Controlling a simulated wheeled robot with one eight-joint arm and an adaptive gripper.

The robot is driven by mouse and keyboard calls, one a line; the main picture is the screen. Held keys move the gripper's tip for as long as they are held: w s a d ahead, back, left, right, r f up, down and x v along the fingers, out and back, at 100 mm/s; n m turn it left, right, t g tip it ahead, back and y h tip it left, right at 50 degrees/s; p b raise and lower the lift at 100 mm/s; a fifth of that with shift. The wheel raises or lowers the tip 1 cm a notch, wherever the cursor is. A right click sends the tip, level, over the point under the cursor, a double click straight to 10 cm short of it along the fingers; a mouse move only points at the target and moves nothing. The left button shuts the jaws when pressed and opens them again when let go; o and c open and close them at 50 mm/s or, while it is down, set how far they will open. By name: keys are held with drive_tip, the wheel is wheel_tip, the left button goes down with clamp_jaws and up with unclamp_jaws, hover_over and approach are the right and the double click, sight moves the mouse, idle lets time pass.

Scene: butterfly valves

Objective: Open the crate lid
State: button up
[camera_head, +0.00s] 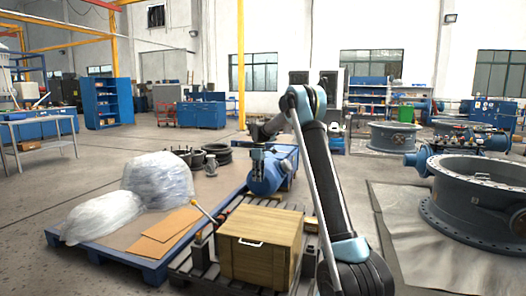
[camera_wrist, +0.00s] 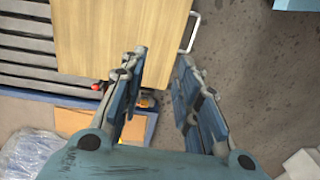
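The wooden crate (camera_head: 262,262) stands on a dark slatted pallet, its light-wood lid (camera_head: 262,222) lying flat and shut. A pale bar handle (camera_head: 250,243) is on the crate's near face. In the wrist view I look down on the lid (camera_wrist: 115,35), with the handle (camera_wrist: 190,33) sticking out past its right edge. My gripper (camera_head: 258,168) hangs above and behind the crate in the head view. In the wrist view its fingers (camera_wrist: 160,60) are spread with nothing between them, below the handle in the picture. I see no contact with the crate.
A lever (camera_head: 204,213) stands at the crate's left. A large flanged valve body (camera_head: 475,200) stands at right on a grey sheet. Bare floor (camera_wrist: 255,70) lies on the handle's side.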

drive_tip(key=w+d+r, duration=0.1)
drive_tip(key=w+r, duration=0.3)
drive_tip(key=r, duration=0.3)
drive_tip(key=w+d+r, duration=0.1)
drive_tip(key=w+r, duration=0.3)
drive_tip(key=r, duration=0.4)
drive_tip(key=shift+w+d+r, duration=0.2)
drive_tip(key=shift+w+d, duration=0.05)
drive_tip(key=shift+w, duration=0.1)
idle(1.5)
idle(0.3)
